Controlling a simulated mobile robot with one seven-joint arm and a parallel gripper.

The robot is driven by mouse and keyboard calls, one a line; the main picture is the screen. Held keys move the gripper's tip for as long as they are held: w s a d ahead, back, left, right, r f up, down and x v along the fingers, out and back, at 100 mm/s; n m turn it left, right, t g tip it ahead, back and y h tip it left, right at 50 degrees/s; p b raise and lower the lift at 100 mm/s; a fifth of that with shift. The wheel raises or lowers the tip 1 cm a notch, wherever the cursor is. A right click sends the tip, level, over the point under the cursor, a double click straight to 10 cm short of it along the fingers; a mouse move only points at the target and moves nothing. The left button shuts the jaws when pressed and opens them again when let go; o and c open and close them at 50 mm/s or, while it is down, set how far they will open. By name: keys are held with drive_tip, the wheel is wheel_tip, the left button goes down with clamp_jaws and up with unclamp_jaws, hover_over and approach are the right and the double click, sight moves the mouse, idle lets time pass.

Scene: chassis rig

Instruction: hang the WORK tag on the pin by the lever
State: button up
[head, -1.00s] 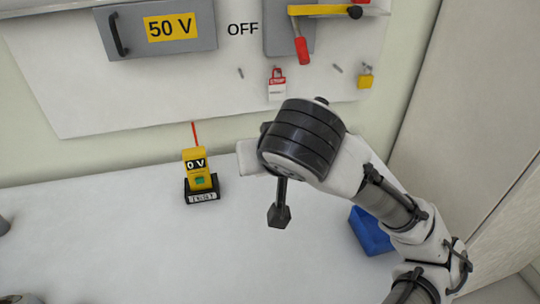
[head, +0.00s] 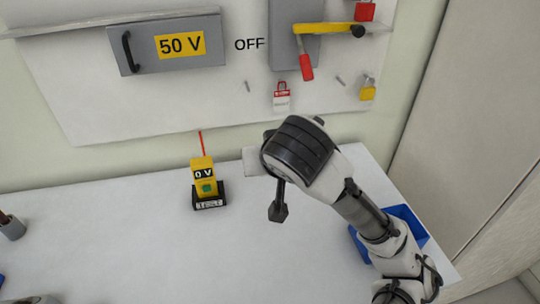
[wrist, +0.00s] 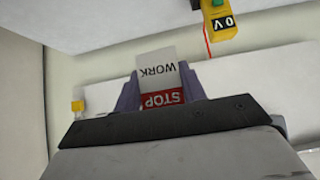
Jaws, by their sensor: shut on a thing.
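In the wrist view the WORK tag (wrist: 157,68) is white with a red STOP band, seen upside down. It is between the two fingers of my gripper (wrist: 160,87), which is shut on its red end. In the head view my black and white wrist hides the fingers and the held tag. The lever (head: 325,29) is yellow with a red handle, on the grey box next to OFF. One bare pin (head: 340,80) sticks out right of the handle, and another pin (head: 247,86) to its left.
A red and white tag (head: 282,102) shows against the board between the pins. A yellow padlock (head: 368,92) and a red padlock (head: 365,11) are at the right. The yellow tester (head: 205,182) reading 0 V stands on the bench. A blue bin (head: 408,222) is beside my arm.

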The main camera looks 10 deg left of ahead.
drive_tip(key=shift+w+a+p, duration=0.5)
drive_tip(key=shift+w+p, duration=0.15)
drive_tip(key=shift+p, duration=1.85)
drive_tip(key=shift+w+a+b, duration=0.65)
drive_tip(key=shift+w+a, duration=0.8)
drive_tip(key=shift+w, duration=2.1)
drive_tip(key=shift+w+a+b, duration=0.7)
drive_tip(key=shift+w+a, duration=0.8)
drive_tip(key=shift+w, duration=2.05)
drive_tip(key=shift+w+a+b, duration=0.65)
drive_tip(key=shift+w+a, duration=0.8)
drive_tip(key=shift+w, duration=2.1)
drive_tip(key=s+d+b, duration=0.1)
drive_tip(key=s+d, duration=0.2)
drive_tip(key=s, duration=0.5)
drive_tip(key=shift+s+d+r+b, duration=0.15)
drive_tip(key=shift+d+r+b, duration=0.1)
drive_tip(key=shift+b, duration=0.1)
